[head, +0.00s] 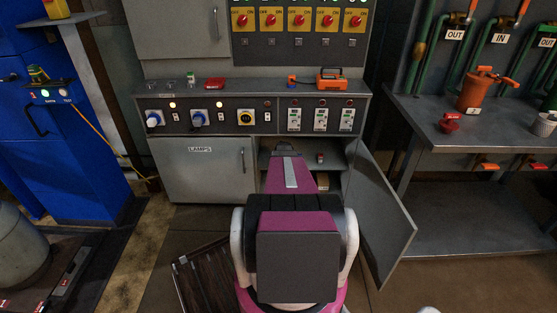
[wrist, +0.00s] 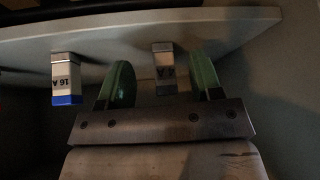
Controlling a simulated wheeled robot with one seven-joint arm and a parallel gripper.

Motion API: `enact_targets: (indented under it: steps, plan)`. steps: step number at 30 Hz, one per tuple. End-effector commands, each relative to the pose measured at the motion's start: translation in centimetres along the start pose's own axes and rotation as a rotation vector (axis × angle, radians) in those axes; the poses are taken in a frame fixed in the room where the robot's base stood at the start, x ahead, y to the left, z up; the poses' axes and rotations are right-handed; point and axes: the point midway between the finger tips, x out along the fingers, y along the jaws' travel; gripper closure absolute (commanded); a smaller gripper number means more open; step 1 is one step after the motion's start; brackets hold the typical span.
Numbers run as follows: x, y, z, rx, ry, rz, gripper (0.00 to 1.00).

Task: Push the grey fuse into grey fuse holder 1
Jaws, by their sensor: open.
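In the wrist view, a small grey fuse (wrist: 163,62) with a dark label stands against a pale panel (wrist: 225,32), its lower part dim. My gripper (wrist: 161,76) is open, with one green finger on each side of the fuse and a visible gap to both. I cannot make out a separate grey fuse holder, or how deep the fuse sits. In the head view my arm reaches into the open cabinet below the control panel, and my gripper is hidden there.
The open cabinet door (head: 378,218) is right of my arm. The closed LAMPS door (head: 203,172) is at left. A small reddish item (head: 320,158) is inside the cabinet.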

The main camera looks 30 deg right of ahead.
Motion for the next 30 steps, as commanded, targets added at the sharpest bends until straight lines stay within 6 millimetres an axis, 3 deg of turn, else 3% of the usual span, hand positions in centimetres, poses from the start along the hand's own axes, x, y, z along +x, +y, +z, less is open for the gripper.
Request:
enact_targets:
  steps: [10,14,23,24,29,30]
  plan:
    - [2.8,0.0,-4.1,-0.001,0.001,0.0,0.41]
    - [3.7,0.0,-3.9,0.0,0.0,0.0,0.41]
    - [3.7,0.0,-3.8,0.0,0.0,0.0,0.41]
    - [3.7,0.0,-3.8,0.0,0.0,0.0,0.44]
    - [3.7,0.0,-3.8,0.0,0.0,0.0,0.95]
    - [3.7,0.0,-3.8,0.0,0.0,0.0,0.95]
